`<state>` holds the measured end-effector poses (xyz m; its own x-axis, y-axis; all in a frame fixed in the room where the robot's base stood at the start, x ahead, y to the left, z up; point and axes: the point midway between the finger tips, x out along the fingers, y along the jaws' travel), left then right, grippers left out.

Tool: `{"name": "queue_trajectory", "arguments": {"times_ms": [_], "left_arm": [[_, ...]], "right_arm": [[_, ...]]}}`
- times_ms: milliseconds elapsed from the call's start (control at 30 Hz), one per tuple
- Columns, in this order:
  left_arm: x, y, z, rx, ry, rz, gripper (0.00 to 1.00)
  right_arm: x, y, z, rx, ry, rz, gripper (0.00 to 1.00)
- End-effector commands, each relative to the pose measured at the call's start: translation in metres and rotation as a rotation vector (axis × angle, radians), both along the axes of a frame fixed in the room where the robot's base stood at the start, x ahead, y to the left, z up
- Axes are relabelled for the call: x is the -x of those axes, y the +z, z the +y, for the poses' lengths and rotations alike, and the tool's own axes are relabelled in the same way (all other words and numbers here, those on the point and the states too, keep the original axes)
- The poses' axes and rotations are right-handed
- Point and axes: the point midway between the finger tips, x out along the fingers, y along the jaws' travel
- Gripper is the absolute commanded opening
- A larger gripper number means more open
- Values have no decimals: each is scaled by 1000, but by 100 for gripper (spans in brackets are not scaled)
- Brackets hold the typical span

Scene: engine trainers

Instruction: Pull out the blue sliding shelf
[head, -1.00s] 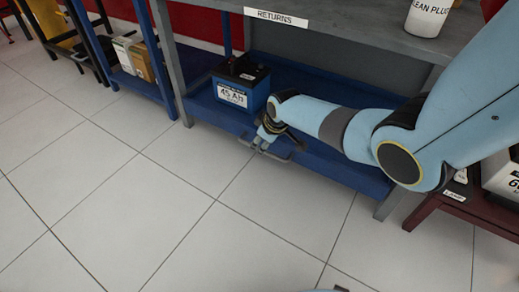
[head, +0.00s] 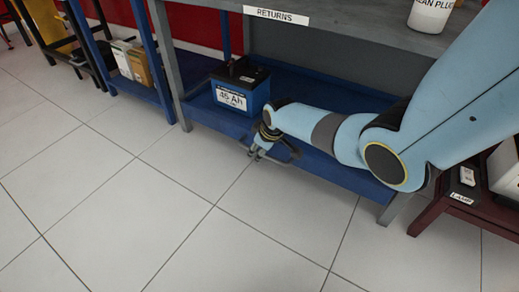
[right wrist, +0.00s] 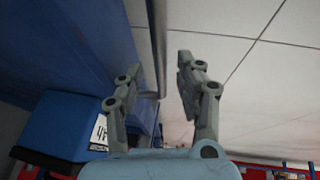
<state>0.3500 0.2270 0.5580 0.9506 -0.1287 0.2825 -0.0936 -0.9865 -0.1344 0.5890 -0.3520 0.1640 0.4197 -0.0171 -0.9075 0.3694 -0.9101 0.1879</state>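The blue sliding shelf (head: 320,92) is low under the grey bench, with a bar handle (head: 292,151) along its front edge. My right gripper (head: 256,154) is low at the handle's left part, in front of the shelf. In the right wrist view, the fingers of my right gripper (right wrist: 160,66) are apart, with the grey handle bar (right wrist: 157,30) running between them. I see a gap on each side of the bar. The shelf's blue side (right wrist: 75,45) fills the left of that view. My left gripper is not in view.
A blue 45 Ah battery (head: 238,88) stands on the shelf's left part. The grey bench top (head: 345,27) is above, with a RETURNS label (head: 276,16). A dark red stand (head: 455,195) is at the right. The tiled floor (head: 190,225) in front is clear.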

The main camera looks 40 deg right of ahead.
Motion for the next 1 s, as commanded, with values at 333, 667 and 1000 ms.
{"name": "queue_trajectory", "arguments": {"times_ms": [333, 667, 1000], "left_arm": [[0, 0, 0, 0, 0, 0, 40], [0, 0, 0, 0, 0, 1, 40], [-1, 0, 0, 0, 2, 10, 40]], "right_arm": [[0, 0, 0, 0, 0, 0, 17], [0, 0, 0, 0, 0, 0, 0], [2, 0, 1, -1, 0, 0, 0]]}}
